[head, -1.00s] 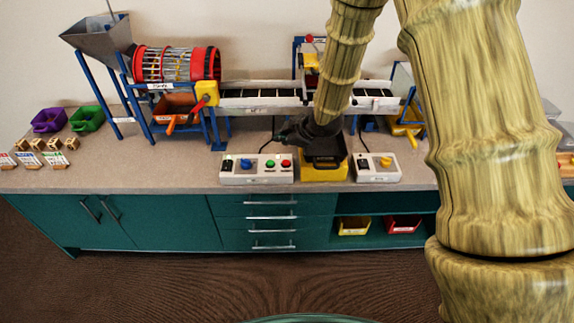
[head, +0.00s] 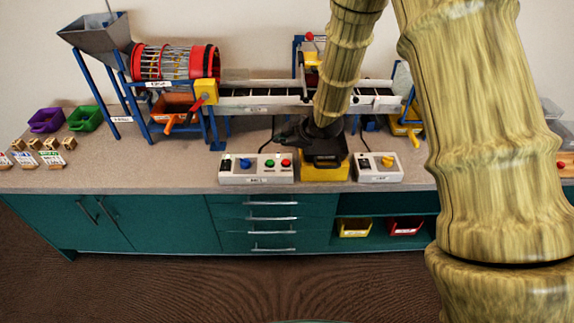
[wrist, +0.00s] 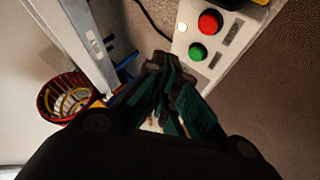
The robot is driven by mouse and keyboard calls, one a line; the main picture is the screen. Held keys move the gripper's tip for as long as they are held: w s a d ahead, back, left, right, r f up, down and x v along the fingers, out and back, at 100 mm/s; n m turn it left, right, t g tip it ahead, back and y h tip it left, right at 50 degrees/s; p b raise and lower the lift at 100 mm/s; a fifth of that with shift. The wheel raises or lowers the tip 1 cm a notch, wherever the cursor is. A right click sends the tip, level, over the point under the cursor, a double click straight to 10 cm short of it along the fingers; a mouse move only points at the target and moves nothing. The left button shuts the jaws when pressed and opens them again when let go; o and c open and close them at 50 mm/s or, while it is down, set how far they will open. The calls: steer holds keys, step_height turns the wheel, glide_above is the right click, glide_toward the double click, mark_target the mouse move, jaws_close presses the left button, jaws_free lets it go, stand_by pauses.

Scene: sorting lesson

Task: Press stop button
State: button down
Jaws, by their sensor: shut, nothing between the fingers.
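The control box (head: 257,168) stands at the bench's front edge. It carries a blue knob (head: 245,162), a green button (head: 270,163) and a red button (head: 286,163); its lettering is too small to read. In the wrist view, the red button (wrist: 210,22) and green button (wrist: 197,51) lie at the upper right. My gripper (head: 282,137) is shut and empty, behind and above the box in the head view. Its fingertips (wrist: 164,68) show apart from the buttons in the wrist view, nearer the green one.
A yellow bin (head: 325,172) stands right of the box, partly behind my wrist. A second box (head: 378,168) with a yellow knob stands farther right. The conveyor (head: 260,99) and drum (head: 175,64) stand behind. A black cable runs behind the box.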

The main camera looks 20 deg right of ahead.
mark_target(284, 163)
steer(key=shift+f+b, duration=1.6)
steer(key=shift+f, duration=1.3)
steer(key=shift+f, duration=0.15)
steer(key=shift+f, duration=0.25)
steer(key=shift+f+b, duration=0.3)
steer(key=shift+f, duration=0.15)
steer(key=shift+r, duration=0.2)
steer(key=shift+r+p, duration=0.7)
steer(key=shift+r+p, duration=1.95)
steer(key=shift+r, duration=0.55)
